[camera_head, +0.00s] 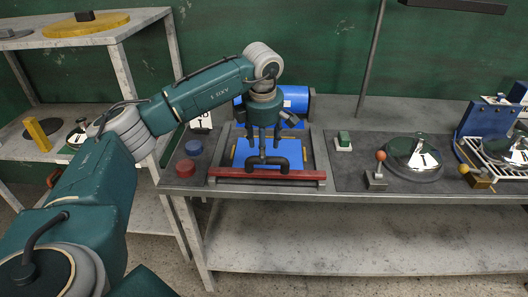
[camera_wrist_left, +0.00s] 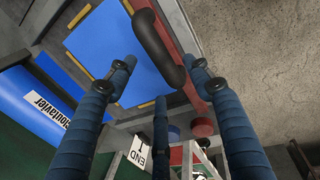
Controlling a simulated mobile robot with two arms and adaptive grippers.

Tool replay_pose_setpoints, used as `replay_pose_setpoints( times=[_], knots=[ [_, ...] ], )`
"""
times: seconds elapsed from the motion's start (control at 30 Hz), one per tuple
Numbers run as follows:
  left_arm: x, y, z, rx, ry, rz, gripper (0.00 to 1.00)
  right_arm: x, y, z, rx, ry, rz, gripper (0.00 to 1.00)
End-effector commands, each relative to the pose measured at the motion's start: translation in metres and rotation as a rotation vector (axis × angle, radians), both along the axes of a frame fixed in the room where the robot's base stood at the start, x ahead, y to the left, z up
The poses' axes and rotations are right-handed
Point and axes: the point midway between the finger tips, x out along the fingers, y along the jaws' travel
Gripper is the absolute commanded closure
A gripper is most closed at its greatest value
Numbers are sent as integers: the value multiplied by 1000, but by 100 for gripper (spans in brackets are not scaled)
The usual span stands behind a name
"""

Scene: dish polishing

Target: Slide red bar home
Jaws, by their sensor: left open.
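The red bar (camera_head: 225,173) lies across the front of a dark frame holding a blue panel (camera_head: 243,150). A black handle (camera_head: 283,164) rises from the bar's middle. In the left wrist view the handle (camera_wrist_left: 157,42) lies beyond the fingertips, with the red bar (camera_wrist_left: 187,62) beside it. My left gripper (camera_head: 264,143) points down over the panel and handle. It is open with its fingers apart (camera_wrist_left: 161,75); nothing is clearly held, and I cannot tell whether a finger touches the handle. My right gripper is not in view.
A blue cylinder (camera_head: 296,98) lies behind the frame. Blue (camera_head: 193,147) and red (camera_head: 187,165) round buttons stand to its left. A green switch (camera_head: 343,138), a lever with an orange knob (camera_head: 380,157) and a domed silver lid (camera_head: 410,158) stand to the right.

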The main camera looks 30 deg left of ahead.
Motion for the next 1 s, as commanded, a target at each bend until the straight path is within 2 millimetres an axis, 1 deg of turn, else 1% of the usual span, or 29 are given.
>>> replay_pose_setpoints(
  times=[0.03, 0.1, 0.23, 0.4, 0.6, 0.67, 0.8, 0.87, 0.9, 1.0],
  knots=[
    [0, 1, -8, 0, 4, 0, 49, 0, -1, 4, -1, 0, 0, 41],
    [3, 2, -18, 1, 3, 0, 49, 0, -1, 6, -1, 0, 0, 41],
    [5, 2, -31, -1, 1, -2, 49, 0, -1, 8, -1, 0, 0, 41],
    [6, 3, -38, -1, 0, -2, 49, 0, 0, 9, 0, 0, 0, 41],
    [7, 3, -38, -2, -1, -1, 49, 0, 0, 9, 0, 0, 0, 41],
    [7, 3, -38, -2, -1, -1, 58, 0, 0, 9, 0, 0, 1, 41],
    [7, 3, -38, -2, -1, -1, 86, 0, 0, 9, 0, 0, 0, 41],
    [7, 3, -38, -2, -1, -1, 98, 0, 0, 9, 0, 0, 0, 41],
    [7, 3, -38, -2, -1, -1, 100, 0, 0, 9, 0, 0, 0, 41],
    [7, 3, -38, -2, -1, -1, 100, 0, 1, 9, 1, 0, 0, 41]
  ],
)
